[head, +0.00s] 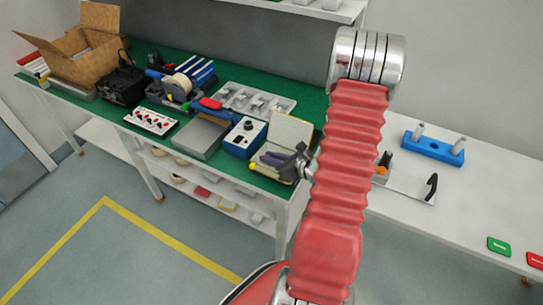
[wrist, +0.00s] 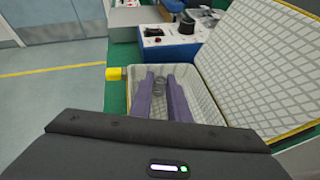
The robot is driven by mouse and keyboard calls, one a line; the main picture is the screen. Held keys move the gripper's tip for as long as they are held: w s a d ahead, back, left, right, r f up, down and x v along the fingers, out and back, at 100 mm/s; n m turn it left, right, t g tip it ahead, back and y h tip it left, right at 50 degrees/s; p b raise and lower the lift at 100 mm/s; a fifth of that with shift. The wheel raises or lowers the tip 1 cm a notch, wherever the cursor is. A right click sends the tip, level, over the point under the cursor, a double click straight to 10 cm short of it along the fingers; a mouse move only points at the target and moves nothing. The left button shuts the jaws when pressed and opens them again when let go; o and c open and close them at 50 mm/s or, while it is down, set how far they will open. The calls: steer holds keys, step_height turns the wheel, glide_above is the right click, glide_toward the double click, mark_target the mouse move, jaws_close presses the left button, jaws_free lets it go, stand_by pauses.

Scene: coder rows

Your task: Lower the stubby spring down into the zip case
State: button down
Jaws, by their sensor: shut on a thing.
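The zip case (wrist: 128,122) is open on the green bench mat, with a pale quilted lining and its lid (wrist: 262,60) raised on the right. In the head view the case (head: 290,131) is at the bench's near right end, partly hidden by my gripper and arm. My gripper (wrist: 160,82) has two purple fingers reaching over the case's open base. They are shut on the stubby spring (wrist: 160,88), a small grey coil between the fingertips. I cannot tell whether the spring touches the case floor. The gripper (head: 268,158) also shows in the head view.
A blue box with a black knob (wrist: 170,42) stands just behind the case. A grey tray (head: 256,97), a grey box (head: 201,138) and a cardboard box (head: 85,55) crowd the bench.

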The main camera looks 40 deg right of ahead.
steer(key=c, duration=1.6)
jaws_free()
steer(key=v, duration=1.3)
steer(key=shift+s+r, duration=0.1)
steer(key=shift+s, duration=0.25)
steer(key=shift+r, duration=0.2)
